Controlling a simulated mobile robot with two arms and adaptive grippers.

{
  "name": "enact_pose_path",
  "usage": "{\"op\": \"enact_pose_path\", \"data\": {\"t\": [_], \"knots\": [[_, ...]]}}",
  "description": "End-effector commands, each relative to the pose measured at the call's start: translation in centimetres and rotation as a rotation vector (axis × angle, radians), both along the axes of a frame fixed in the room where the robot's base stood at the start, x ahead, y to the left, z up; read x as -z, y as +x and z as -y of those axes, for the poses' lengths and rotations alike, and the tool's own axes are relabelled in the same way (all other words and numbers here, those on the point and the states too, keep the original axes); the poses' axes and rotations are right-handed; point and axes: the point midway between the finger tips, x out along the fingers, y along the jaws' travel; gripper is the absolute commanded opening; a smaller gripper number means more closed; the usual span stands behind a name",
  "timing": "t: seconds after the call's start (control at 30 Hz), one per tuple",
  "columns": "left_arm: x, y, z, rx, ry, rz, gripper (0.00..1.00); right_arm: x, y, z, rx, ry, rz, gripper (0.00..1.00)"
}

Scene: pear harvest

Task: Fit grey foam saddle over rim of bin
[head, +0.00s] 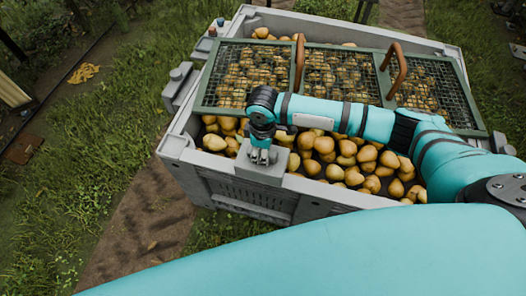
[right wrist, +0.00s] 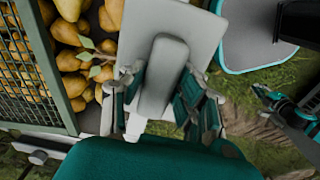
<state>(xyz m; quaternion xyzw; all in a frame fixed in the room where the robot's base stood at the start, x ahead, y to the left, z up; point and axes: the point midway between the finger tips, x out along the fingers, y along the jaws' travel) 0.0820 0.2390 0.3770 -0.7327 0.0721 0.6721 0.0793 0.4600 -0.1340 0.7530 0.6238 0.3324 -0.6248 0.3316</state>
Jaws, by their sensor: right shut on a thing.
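The grey foam saddle (head: 262,172) is at the near rim of the grey bin (head: 176,146), left of the middle of that side. My right gripper (head: 262,154) is shut on it from above. In the right wrist view the saddle's raised grip (right wrist: 163,75) lies between the two fingers, with its flat pale plate (right wrist: 198,28) beyond. The saddle covers part of the rim; I cannot tell whether it is seated or held just above. A teal and black part that looks like my left gripper (right wrist: 275,98) shows small in the right wrist view, its fingers unclear.
Pears (head: 325,150) fill the bin. A green-framed mesh lid (head: 205,108) with two brown handles (head: 299,62) lies across its far part. Small grey fittings (head: 178,78) stick out on the left side. Grass and a dirt strip (head: 140,225) surround the bin.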

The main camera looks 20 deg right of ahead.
Motion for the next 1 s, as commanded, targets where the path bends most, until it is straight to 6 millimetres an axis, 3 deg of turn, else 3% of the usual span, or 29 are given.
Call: {"op": "enact_pose_path", "data": {"t": [0.03, 0.57, 1.0], "knots": [[1.0, 0.0, 0.1, 0.001, -0.001, 0.001, 0.00, 0.9, 0.0, 0.0, 0.000, -0.001, 0.001, 0.00], [5.7, 0.5, 0.7, 0.002, -0.009, 0.007, 0.00, 4.6, 0.0, 0.1, 0.000, -0.001, 0.001, 0.00], [6.4, 0.5, 0.6, 0.001, -0.007, 0.008, 0.00, 8.2, 0.0, 0.1, 0.001, -0.002, -0.001, 0.00]]}}
